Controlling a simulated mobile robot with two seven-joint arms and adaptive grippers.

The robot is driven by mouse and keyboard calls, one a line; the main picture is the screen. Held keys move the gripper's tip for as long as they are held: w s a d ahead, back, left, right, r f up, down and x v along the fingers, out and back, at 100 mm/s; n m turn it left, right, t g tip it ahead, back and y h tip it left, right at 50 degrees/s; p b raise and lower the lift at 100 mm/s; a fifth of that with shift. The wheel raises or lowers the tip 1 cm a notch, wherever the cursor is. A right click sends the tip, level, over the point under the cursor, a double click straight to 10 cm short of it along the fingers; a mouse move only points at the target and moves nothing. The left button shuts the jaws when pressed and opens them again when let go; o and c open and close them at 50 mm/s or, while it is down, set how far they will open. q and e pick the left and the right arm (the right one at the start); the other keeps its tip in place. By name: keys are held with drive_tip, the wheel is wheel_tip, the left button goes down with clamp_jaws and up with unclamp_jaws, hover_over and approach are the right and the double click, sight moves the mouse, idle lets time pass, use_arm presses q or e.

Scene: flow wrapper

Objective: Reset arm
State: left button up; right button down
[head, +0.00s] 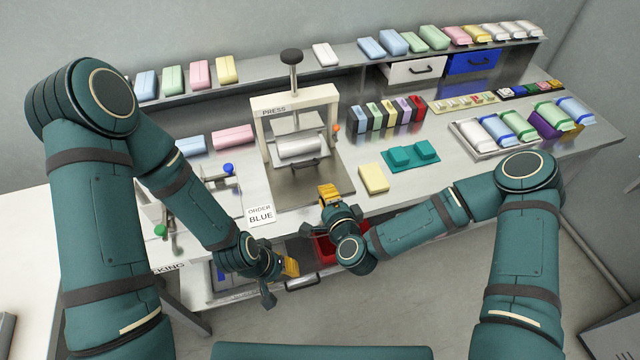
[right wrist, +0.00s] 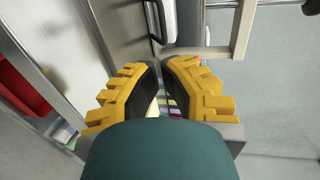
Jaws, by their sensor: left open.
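My left gripper (head: 287,270) is open in the head view, low in front of the table's front edge, with nothing visible in it. My right gripper (head: 328,194) is at the table's front edge, just in front of the press (head: 297,105). In the right wrist view its yellow-backed fingers (right wrist: 162,68) are close together with a narrow gap at the tips. I see nothing held there, and I cannot tell if they are fully shut. Both arms are bent at the elbow, the left arm's elbow raised high at the left.
A white roll lies in the press. A yellow block (head: 373,178) and a teal holder (head: 411,155) lie right of my right gripper. An order card (head: 261,214) reading BLUE stands at the front edge. A red bin (head: 327,247) is below, partly hidden by my right arm. Colored packs line the back shelf.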

drive_tip(key=shift+v, duration=1.15)
drive_tip(key=shift+s, duration=0.1)
